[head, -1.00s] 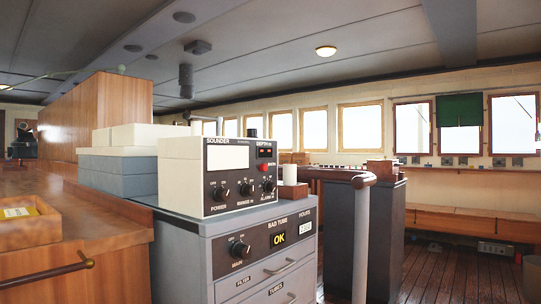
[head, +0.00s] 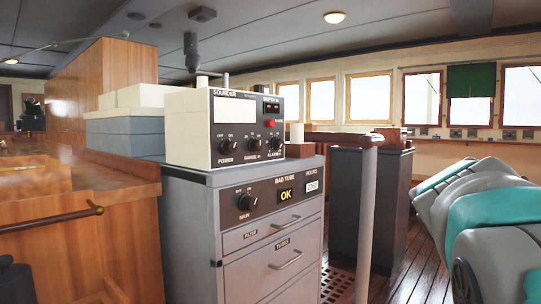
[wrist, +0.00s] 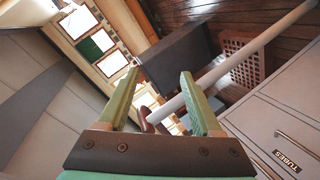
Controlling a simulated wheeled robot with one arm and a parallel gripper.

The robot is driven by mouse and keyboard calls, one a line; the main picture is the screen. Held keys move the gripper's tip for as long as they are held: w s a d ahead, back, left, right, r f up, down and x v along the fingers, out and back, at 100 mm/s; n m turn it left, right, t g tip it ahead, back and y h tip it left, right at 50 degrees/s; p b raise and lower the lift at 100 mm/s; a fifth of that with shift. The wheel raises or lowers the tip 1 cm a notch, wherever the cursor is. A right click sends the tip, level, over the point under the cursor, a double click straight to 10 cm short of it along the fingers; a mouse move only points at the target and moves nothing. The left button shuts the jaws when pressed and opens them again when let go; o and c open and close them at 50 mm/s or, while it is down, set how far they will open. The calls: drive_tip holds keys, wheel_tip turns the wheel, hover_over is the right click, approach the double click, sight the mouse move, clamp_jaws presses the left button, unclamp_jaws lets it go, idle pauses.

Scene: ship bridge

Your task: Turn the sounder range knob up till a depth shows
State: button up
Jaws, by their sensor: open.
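The sounder (head: 190,148) is a cream box with a dark panel and a blank white screen, on top of a grey cabinet in the head view. Its range knob (head: 251,144) is the middle of three black knobs, between the power knob (head: 228,146) and the alarm knob (head: 275,143). The pointer is too small to read.
The grey cabinet (head: 190,225) has a main knob, a lit OK sign and drawers with handles. A pale post (head: 364,225) with a brown rail stands just right of it. A wooden counter (head: 60,235) is at left. Open plank floor (head: 395,280) lies beyond the post.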

sight(260, 146)
drive_tip(key=w+r+n+t+b, duration=0.1)
drive_tip(key=w+r+n+t, duration=0.4)
drive_tip(key=r, duration=0.9)
drive_tip(key=w+a+r+n+t+y+b, duration=0.1)
drive_tip(key=w+a+r+n+t+y, duration=0.2)
drive_tip(key=a+r+n, duration=0.25)
drive_tip(key=w+a+r+n+t+y+b, duration=0.25)
drive_tip(key=a+r+n+t, duration=0.2)
drive_tip(key=r, duration=0.25)
drive_tip(key=a+n+g+y+b, duration=0.1)
drive_tip(key=a+n+g+y, duration=0.3)
drive_tip(key=a+n+y, duration=1.1)
drive_tip(key=s+a+f+n+g+y+b, duration=0.1)
drive_tip(key=a+f+n+g, duration=0.35)
drive_tip(key=f+n, duration=0.25)
drive_tip(key=a+f+n+g+y+b, duration=0.1)
drive_tip(key=a+f+n+g, duration=0.3)
drive_tip(key=f+n+g, duration=0.3)
drive_tip(key=shift+t, duration=0.7)
drive_tip(key=p+x, duration=0.3)
drive_tip(key=x, duration=0.2)
drive_tip(key=shift+a+f, duration=0.1)
drive_tip(key=shift+a, duration=0.25)
drive_tip(key=shift+w+a+f, duration=0.2)
drive_tip(key=shift+w+a, duration=0.25)
drive_tip(key=shift+a, duration=0.1)
